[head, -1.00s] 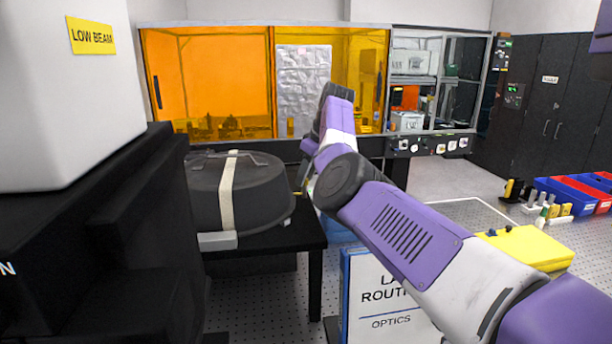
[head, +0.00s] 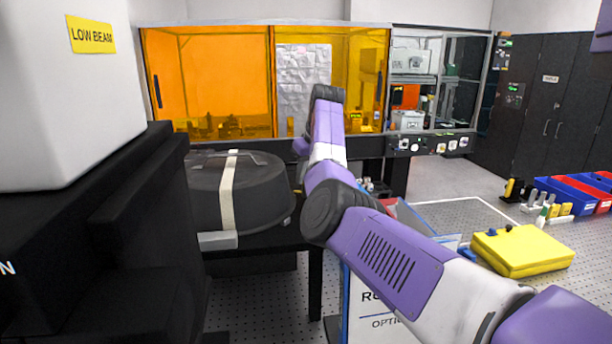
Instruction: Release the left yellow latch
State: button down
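I cannot make out a yellow latch for certain in the head view. A round dark cover (head: 265,200) sits on a black table at the left centre. A cream strap (head: 228,190) runs over it, with a pale grey block (head: 218,240) at its front foot. My purple and white arm reaches from the lower right up toward the orange enclosure, passing right of the cover. My gripper is not visible; the arm's far end shows only a dark joint, so its fingers cannot be judged.
A large black and white instrument (head: 70,95) fills the left. An orange-windowed enclosure (head: 215,80) stands behind. A yellow case (head: 522,250) and blue and red bins (head: 565,190) lie at the right. A white sign board (head: 375,300) stands low in front, partly behind my arm.

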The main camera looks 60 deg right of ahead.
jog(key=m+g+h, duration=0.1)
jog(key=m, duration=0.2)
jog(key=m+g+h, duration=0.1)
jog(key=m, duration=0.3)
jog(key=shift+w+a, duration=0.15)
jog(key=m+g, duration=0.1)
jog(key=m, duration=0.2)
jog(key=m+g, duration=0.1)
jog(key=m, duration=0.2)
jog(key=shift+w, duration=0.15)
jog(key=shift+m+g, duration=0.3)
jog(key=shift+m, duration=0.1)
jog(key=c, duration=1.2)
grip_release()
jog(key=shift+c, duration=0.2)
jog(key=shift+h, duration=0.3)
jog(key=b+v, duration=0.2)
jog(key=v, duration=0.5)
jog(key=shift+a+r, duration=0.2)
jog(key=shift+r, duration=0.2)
